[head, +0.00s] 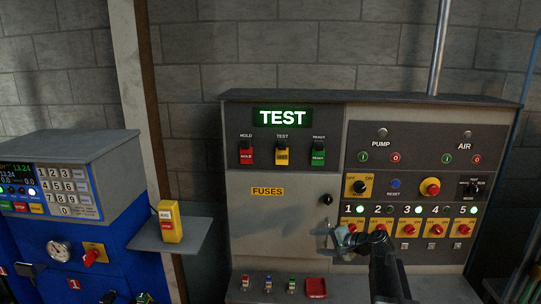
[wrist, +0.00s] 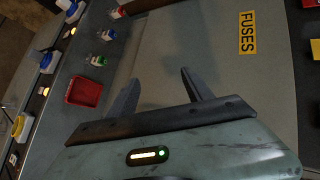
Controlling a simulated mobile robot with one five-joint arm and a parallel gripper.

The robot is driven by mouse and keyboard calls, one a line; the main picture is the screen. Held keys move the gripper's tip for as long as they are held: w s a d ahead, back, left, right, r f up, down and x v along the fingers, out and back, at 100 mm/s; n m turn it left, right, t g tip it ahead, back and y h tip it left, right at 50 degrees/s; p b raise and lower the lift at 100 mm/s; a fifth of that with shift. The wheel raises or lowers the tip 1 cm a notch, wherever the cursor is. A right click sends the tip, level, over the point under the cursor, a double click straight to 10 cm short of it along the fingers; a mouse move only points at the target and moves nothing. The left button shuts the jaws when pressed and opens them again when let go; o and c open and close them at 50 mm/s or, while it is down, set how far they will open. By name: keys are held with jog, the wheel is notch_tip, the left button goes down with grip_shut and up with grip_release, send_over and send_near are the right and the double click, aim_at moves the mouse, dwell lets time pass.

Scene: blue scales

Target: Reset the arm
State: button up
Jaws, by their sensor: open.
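My gripper (head: 334,238) is in front of the control cabinet, near the right edge of the fuse door (head: 275,222), below its black knob (head: 326,199). In the wrist view my gripper (wrist: 158,88) shows two dark fingers spread apart, with nothing between them. The door with the yellow FUSES label (wrist: 247,32) lies beyond the fingers and looks closed. My arm reaches in from the bottom of the head view and hides part of the lower right of the cabinet.
The cabinet shows a lit TEST sign (head: 282,117). Numbered yellow switches line its right side. A red tray (head: 316,288) and several small fuses (head: 268,284) sit below the door. At left are a blue keypad machine (head: 70,200) and a yellow control box (head: 170,222) on a shelf.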

jog(key=s+a+f+n+g+h, duration=0.2)
jog(key=s+a+f+n+g, duration=0.1)
jog(key=s+a+f, duration=0.4)
jog(key=s+a+f+n+g+h, duration=0.25)
jog(key=s+a+f, duration=0.2)
jog(key=s, duration=0.45)
jog(key=s+d+f+n+g+h, duration=0.2)
jog(key=s+d+n+g+h, duration=0.1)
jog(key=s+d, duration=0.6)
jog(key=shift+d+f+h+b, duration=0.15)
jog(key=shift+d+h+b, duration=0.2)
jog(key=shift+d+h, duration=0.25)
jog(key=shift+g, duration=0.25)
jog(key=shift+c, duration=0.3)
